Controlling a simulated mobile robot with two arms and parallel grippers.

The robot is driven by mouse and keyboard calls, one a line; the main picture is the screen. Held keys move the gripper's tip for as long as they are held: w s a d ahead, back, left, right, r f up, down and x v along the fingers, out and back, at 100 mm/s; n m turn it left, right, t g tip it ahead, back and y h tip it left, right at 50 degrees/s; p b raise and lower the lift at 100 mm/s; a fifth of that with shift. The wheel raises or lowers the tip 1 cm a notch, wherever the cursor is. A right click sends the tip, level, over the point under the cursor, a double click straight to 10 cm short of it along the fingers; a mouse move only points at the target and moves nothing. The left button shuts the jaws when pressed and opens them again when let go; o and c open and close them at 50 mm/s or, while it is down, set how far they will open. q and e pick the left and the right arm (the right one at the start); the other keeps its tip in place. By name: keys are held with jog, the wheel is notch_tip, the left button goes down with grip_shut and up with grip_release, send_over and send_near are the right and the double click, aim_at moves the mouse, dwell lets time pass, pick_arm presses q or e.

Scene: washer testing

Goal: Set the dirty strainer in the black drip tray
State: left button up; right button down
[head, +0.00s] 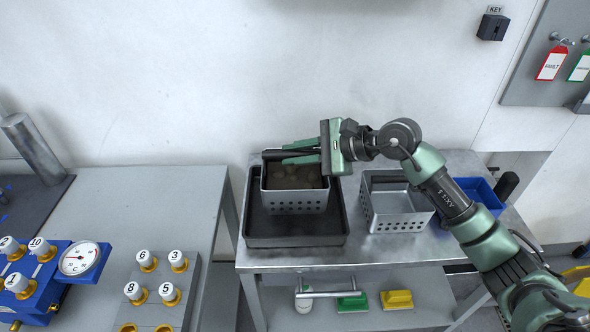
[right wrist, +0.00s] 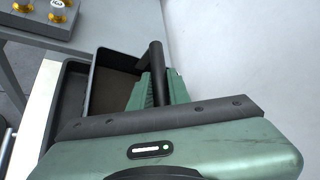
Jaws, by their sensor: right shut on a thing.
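The dirty strainer (head: 295,201) is a grey perforated metal basket with brown, dirty contents. It is in the black drip tray (head: 296,241), toward its back in the head view; whether its base touches the tray floor I cannot tell. My right gripper (head: 292,153) is shut on the strainer's dark handle bar at its back edge. In the right wrist view the green fingers of my right gripper (right wrist: 158,88) close around the dark bar (right wrist: 156,57), and the black tray (right wrist: 66,100) shows to the left. My left gripper is in neither view.
A clean, empty perforated metal basket (head: 399,208) stands right of the tray on the metal cart (head: 300,258). A blue bin (head: 478,190) is further right. Green (head: 352,303) and yellow (head: 396,300) items lie on the lower shelf. A gap separates the cart from the left table (head: 150,205).

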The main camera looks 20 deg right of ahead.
jog(key=shift+f+p, duration=0.35)
jog(key=shift+f, duration=2.35)
jog(key=c, duration=1.3)
grip_release()
jog(key=shift+f, duration=0.15)
jog(key=shift+c, duration=0.2)
jog(key=shift+d, duration=0.1)
jog(key=shift+s+d, duration=0.2)
jog(key=shift+d, duration=0.05)
jog(key=b+v, duration=0.4)
jog(key=v, duration=0.7)
jog(key=shift+s+r, duration=0.2)
jog(key=shift+r, duration=0.05)
